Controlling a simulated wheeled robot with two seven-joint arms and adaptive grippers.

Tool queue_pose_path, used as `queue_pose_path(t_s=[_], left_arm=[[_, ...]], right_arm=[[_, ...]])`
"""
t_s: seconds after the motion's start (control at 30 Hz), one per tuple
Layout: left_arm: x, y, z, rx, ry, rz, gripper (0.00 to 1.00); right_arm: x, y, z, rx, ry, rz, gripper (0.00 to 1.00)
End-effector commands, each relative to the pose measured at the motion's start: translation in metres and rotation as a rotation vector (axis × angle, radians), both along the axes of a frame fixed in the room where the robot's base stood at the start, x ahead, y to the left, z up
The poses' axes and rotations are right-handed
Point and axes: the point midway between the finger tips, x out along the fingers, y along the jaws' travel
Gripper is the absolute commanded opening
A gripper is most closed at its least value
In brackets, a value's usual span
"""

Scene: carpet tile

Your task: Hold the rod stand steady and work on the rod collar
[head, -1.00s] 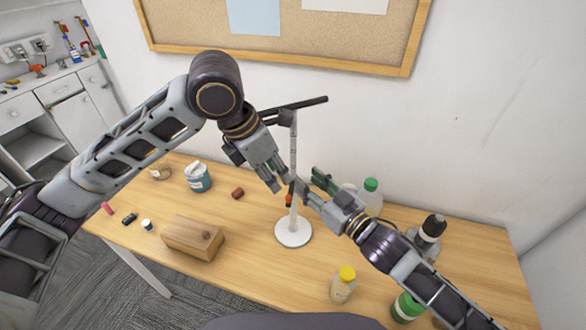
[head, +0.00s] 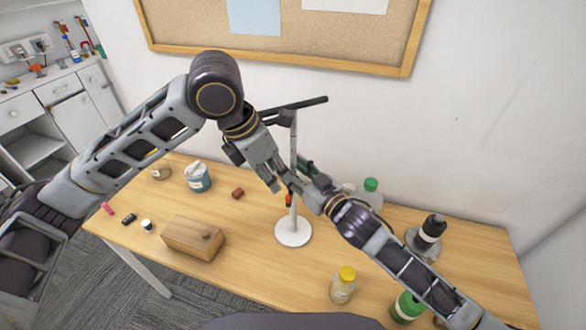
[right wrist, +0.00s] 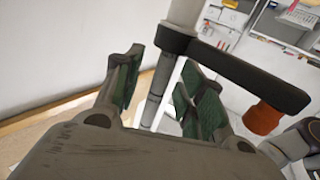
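The rod stand has a round white base (head: 293,232) on the table and an upright pole, with a dark bar (head: 310,102) across its top. In the right wrist view a dark rod collar (right wrist: 174,40) sits around the pole (right wrist: 157,90), with a dark arm (right wrist: 245,75) ending in an orange tip (right wrist: 262,119). The orange tip also shows low beside the pole in the head view (head: 288,200). My right gripper (head: 296,180) is open, its green-padded fingers (right wrist: 160,100) on either side of the pole. My left gripper (head: 279,184) looks open, just left of the pole. The head view partly hides the collar.
The table's front centre is clear.

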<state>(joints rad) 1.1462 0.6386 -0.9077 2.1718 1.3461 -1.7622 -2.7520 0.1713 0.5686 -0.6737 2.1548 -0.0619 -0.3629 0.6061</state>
Motion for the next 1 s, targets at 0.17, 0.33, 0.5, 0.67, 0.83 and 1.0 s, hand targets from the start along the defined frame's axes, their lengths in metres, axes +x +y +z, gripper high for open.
queue_pose_path(t_s=[0.17, 0.33, 0.5, 0.67, 0.83, 1.0], left_arm=[[0.0, 0.0, 0.0, 0.0, 0.0, 0.0, 0.36], [0.0, 0.0, 0.0, 0.0, 0.0, 0.0, 0.36], [0.0, 0.0, 0.0, 0.0, 0.0, 0.0, 0.36], [0.0, 0.0, 0.0, 0.0, 0.0, 0.0, 0.36], [0.0, 0.0, 0.0, 0.0, 0.0, 0.0, 0.36], [0.0, 0.0, 0.0, 0.0, 0.0, 0.0, 0.36]], right_arm=[[0.0045, 0.0038, -0.0003, -0.001, 0.001, 0.0, 0.4], [0.0052, 0.0045, -0.0002, -0.001, 0.001, 0.0, 0.4], [0.0052, 0.0043, -0.0003, -0.001, 0.001, 0.0, 0.38], [0.0051, 0.0042, -0.0003, -0.001, 0.001, 0.0, 0.18], [0.0051, 0.0042, -0.0004, -0.001, 0.001, 0.0, 0.0], [0.005, 0.0042, -0.0004, -0.001, 0.001, 0.0, 0.0]])
